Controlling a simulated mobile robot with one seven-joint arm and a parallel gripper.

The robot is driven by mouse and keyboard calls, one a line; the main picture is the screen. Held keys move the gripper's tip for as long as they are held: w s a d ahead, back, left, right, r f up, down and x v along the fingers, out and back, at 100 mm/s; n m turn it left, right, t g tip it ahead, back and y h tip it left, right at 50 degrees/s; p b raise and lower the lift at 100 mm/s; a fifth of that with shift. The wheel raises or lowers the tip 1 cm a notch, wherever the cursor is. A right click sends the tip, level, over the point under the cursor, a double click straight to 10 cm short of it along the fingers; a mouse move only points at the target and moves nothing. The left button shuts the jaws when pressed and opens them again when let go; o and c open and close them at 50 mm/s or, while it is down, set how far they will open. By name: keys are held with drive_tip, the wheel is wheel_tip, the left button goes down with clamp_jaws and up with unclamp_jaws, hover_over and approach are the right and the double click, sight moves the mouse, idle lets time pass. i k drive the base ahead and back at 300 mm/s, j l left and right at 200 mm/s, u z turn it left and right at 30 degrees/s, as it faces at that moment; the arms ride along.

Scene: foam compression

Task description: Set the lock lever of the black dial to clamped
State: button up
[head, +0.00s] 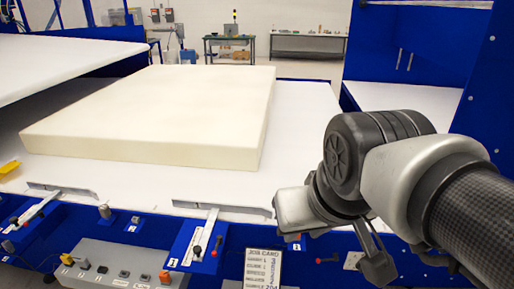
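A black knob (197,250) sits on a blue slide block in front of the foam bed; I take it as a candidate for the black dial, but its markings are too small to read. A small red-tipped lever (216,241) stands just right of it; whether it is set to clamped cannot be told. A second blue block at the far left carries a similar dark knob (14,221) with a red tip beside it. My gripper (292,210) is right of and above the middle block, apart from it. Its fingers cannot be made out.
A thick cream foam slab (150,115) lies on the white bed (305,110). Metal fence strips (235,209) line its front edge. A grey button box (120,268) and a job card (262,268) are below. Another red-tipped black lever (328,260) is under my arm.

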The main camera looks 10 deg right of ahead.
sight(336, 259)
drive_tip(key=l+z, duration=0.55)
drive_tip(key=k+j+z, duration=0.1)
drive_tip(key=j+z, duration=0.25)
drive_tip(key=j, duration=0.2)
drive_tip(key=l+u, duration=0.35)
drive_tip(key=l, duration=0.2)
drive_tip(key=k+l+z, duration=0.1)
drive_tip(key=k+z, duration=0.2)
drive_tip(key=k, duration=0.3)
drive_tip(key=j+z, duration=0.1)
drive_tip(key=z, duration=0.35)
drive_tip(key=j+z, duration=0.1)
drive_tip(key=z, duration=0.35)
drive_tip(key=j+z, duration=0.1)
drive_tip(key=z, duration=0.35)
drive_tip(key=k+j, duration=0.15)
drive_tip(key=j, duration=0.2)
drive_tip(key=k+j, duration=0.1)
drive_tip(key=j, duration=0.3)
